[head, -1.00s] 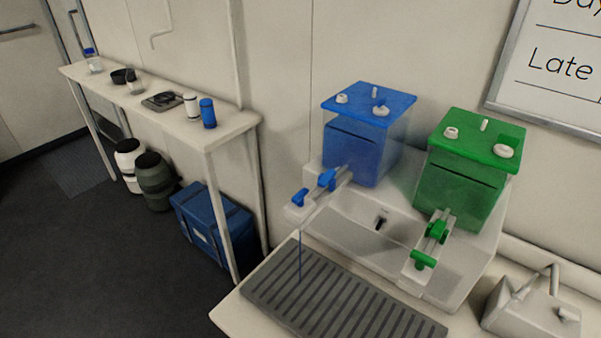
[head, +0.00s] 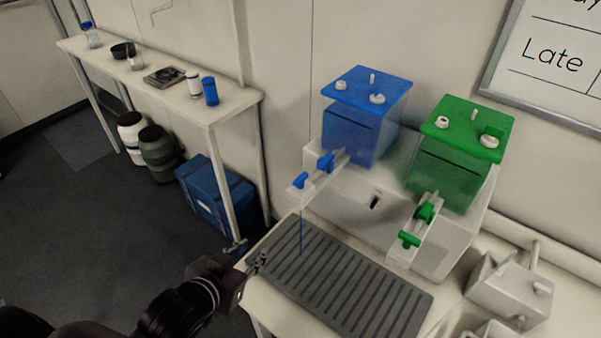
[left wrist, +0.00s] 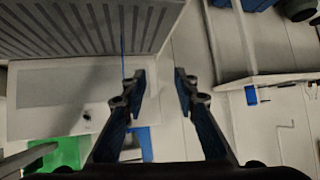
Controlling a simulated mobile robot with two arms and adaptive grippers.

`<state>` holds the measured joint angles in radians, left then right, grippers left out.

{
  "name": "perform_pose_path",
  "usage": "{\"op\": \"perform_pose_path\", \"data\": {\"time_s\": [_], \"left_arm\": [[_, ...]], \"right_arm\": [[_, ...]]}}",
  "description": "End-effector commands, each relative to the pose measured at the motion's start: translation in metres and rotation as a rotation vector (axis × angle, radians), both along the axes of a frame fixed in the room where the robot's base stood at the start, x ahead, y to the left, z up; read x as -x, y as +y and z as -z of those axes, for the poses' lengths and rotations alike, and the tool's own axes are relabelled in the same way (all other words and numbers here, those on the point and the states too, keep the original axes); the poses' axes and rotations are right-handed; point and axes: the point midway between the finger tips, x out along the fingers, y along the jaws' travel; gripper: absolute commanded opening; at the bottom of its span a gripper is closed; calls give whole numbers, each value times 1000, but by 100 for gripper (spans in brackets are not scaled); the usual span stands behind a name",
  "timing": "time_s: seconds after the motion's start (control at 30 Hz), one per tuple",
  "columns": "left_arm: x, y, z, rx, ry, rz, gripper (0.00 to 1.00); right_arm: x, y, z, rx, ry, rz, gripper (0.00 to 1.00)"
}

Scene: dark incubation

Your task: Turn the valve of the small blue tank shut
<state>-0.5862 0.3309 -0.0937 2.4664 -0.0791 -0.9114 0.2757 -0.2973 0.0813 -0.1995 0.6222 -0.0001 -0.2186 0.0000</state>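The small blue tank (head: 362,138) stands on the back of the white sink unit, left of the green tank (head: 450,172). Its valve arm has a blue handle (head: 326,162) and a blue end piece (head: 300,181). A thin blue stream (head: 301,235) runs from it down to the grey ribbed drip tray (head: 345,290); it also shows in the left wrist view (left wrist: 122,35). My left gripper (head: 246,256) is left of the tray, below and apart from the valve. In the left wrist view its fingers (left wrist: 160,84) are apart and empty. My right gripper is out of view.
A white side table (head: 235,110) with bottles and dishes stands at left, a blue cooler box (head: 212,192) and two canisters beneath it. The green tank's valve (head: 424,212) is beside the blue one. A grey box-like fixture (head: 510,290) is at right.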

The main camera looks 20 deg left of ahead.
Motion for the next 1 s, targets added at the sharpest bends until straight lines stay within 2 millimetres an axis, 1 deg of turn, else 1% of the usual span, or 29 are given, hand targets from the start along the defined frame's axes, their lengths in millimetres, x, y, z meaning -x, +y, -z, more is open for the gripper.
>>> {"op": "perform_pose_path", "data": {"time_s": [0.03,0.07,0.1,0.2,0.3,0.4,0.5,0.63,1.0], "left_arm": [[-12,-4,-35,15,-112,30,28],[-19,-7,-45,29,-164,45,28],[-26,-12,-61,51,-236,71,28],[-35,-27,-102,103,-389,143,28],[-36,-41,-131,149,-492,209,28],[-34,-50,-149,180,-553,256,28],[-34,-55,-158,197,-582,278,28],[-41,-59,-161,202,-588,282,28],[-86,-75,-162,200,-587,280,28]], "right_arm": [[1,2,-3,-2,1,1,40],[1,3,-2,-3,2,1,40],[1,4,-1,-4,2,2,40],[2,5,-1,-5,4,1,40],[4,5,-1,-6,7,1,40],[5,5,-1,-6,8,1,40],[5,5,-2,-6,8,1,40],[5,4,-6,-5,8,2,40],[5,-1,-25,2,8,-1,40]]}}
